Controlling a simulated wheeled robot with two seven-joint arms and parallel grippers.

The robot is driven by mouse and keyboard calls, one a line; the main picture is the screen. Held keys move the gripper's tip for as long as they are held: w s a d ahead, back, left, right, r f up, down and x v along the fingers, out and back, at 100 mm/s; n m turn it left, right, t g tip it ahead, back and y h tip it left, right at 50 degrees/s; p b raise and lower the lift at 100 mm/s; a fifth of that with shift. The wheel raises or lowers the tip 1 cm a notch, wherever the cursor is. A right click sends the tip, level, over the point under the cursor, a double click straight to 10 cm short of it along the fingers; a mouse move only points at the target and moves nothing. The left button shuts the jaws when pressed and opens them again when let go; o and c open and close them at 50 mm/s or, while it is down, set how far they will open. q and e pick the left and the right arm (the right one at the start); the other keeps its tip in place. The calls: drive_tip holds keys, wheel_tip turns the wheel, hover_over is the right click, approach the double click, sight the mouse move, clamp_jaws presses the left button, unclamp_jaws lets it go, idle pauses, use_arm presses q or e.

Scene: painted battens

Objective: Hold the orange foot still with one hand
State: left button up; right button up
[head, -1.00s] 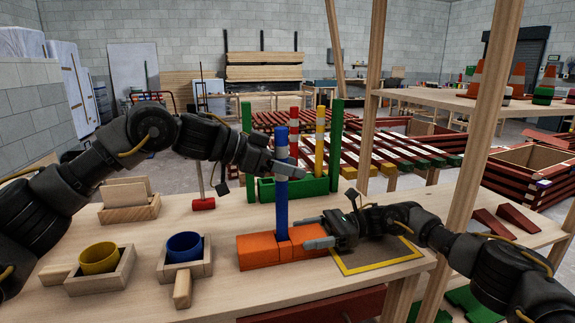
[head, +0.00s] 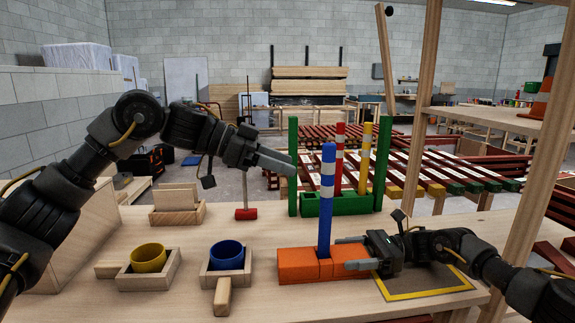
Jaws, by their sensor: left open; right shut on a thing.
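The orange foot (head: 298,266) lies on the workbench. A blue batten (head: 325,205) with white bands stands upright in it. My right gripper (head: 353,253) is shut on the right end of the foot, with one finger on the near side and the other partly hidden behind. My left gripper (head: 283,164) is open and empty, left of the batten's upper part and apart from it. Its fingertips overlap a green post in the picture.
A green rack (head: 345,205) behind holds a red batten (head: 338,165) and a yellow batten (head: 365,160). A blue cup (head: 227,255) and a yellow cup (head: 148,258) sit in wooden holders at left. A yellow-edged mat (head: 430,285) lies under my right arm.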

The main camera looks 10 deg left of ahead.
idle(0.4)
drive_tip(key=o, duration=1.3)
drive_tip(key=shift+c, duration=0.2)
drive_tip(key=shift+o, duration=0.4)
drive_tip(key=shift+o, duration=0.8)
